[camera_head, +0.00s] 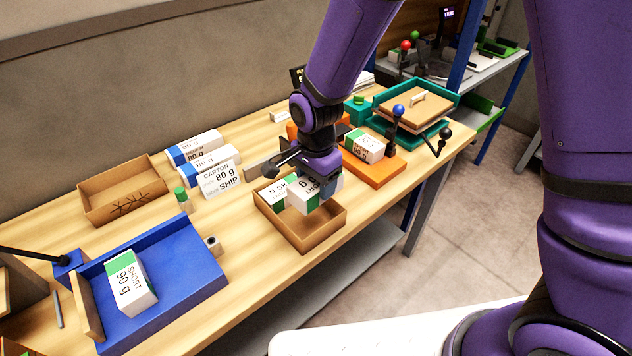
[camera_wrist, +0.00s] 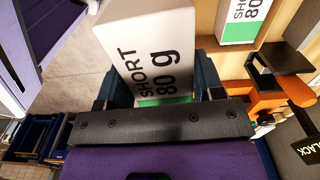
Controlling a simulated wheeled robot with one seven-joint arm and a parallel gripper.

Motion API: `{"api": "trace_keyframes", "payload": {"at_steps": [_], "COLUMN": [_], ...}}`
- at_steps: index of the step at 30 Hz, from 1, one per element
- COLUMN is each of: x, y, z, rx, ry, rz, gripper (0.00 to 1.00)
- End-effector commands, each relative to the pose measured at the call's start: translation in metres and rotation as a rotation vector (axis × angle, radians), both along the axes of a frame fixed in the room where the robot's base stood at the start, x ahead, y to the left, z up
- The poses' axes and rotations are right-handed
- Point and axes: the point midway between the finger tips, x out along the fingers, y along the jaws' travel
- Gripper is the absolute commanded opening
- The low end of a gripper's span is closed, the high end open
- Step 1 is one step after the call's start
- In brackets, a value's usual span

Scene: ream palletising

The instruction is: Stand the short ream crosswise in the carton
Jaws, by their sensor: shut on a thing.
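My gripper (camera_head: 320,187) is shut on a white short ream (camera_head: 302,199) with a green band, marked SHORT 80 g in the wrist view (camera_wrist: 150,50). The ream is over the open brown carton (camera_head: 322,240), its lower part seeming to be within the carton's outline; I cannot tell whether it touches the floor. Another green-banded ream (camera_head: 271,193) stands in the carton to the left of the held one; it also shows, marked SHORT 80, in the wrist view (camera_wrist: 243,20). My gripper hides part of the held ream and the carton's back right.
A CARTON 80 g SHIP sign (camera_head: 219,180) stands left of the carton. A 90 g short ream (camera_head: 130,281) lies on the blue tray (camera_head: 190,285). Another ream (camera_head: 364,146) is on the orange stand (camera_head: 375,176). An empty-looking carton (camera_head: 125,191) and blue-banded reams (camera_head: 195,147) are at the back left.

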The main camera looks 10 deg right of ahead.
Motion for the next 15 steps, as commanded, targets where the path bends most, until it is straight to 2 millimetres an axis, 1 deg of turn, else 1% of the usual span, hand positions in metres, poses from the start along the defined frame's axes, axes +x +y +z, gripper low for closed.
{"api": "trace_keyframes", "payload": {"at_steps": [6, 15], "x": [0.0003, 0.0001], "y": [-0.0001, 0.0002], "z": [0.0013, 0.0013], "rx": [0.001, 0.001], "ry": [-0.001, -0.001], "rz": [-0.07, -0.069], "gripper": [0.3, 0.3]}}
